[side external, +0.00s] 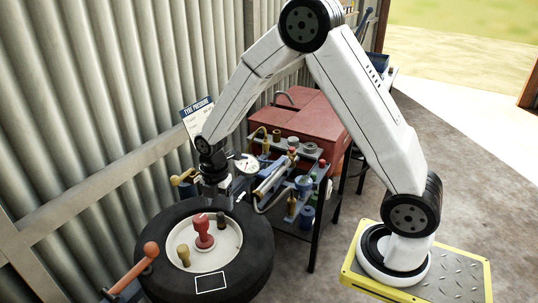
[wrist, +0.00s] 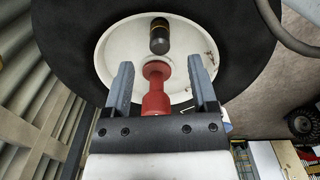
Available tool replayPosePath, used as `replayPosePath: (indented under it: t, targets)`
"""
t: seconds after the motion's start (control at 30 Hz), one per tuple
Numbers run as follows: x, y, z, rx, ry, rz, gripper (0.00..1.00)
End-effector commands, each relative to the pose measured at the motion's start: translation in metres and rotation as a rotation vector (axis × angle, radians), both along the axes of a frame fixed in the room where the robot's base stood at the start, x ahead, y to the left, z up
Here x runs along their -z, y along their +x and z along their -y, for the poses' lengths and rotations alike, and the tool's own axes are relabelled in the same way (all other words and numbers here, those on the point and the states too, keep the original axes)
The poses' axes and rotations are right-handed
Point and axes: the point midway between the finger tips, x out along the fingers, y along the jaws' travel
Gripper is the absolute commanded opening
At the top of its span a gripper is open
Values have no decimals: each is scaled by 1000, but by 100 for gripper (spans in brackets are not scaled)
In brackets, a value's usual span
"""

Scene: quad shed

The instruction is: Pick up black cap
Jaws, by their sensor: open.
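In the wrist view, a black cap (wrist: 159,36), a short cylinder with a yellow band, lies at the top of the white wheel centre, beyond my fingertips. A small dark upright piece (side external: 221,220) on the wheel in the side view may be the same cap; I cannot be sure. My gripper (wrist: 158,78) is open. A red knobbed piece (wrist: 156,92) shows between its fingers, with visible space on both sides. In the side view, my gripper (side external: 213,192) hangs over the far part of the wheel, behind the red piece (side external: 203,232).
A black tyre (side external: 255,265) surrounds the white centre. A brass-coloured piece (side external: 183,256) stands on it, near a white rectangle outline (side external: 211,283). An orange-handled lever (side external: 132,270) is at left. A tool cart (side external: 310,235) crowded with fittings stands behind; the corrugated wall (side external: 90,100) is at left.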

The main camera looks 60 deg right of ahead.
Motion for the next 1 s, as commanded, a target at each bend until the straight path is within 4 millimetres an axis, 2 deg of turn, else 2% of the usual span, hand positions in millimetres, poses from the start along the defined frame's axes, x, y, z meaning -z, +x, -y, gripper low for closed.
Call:
replayPosePath:
  t: [0.3, 0.43, 1.0]
  targets:
    - [34, 0, -2, 0, 0, -3, 74]
    - [42, 0, -2, 0, 0, -1, 74]
    - [44, 0, -2, 0, 0, 0, 74]
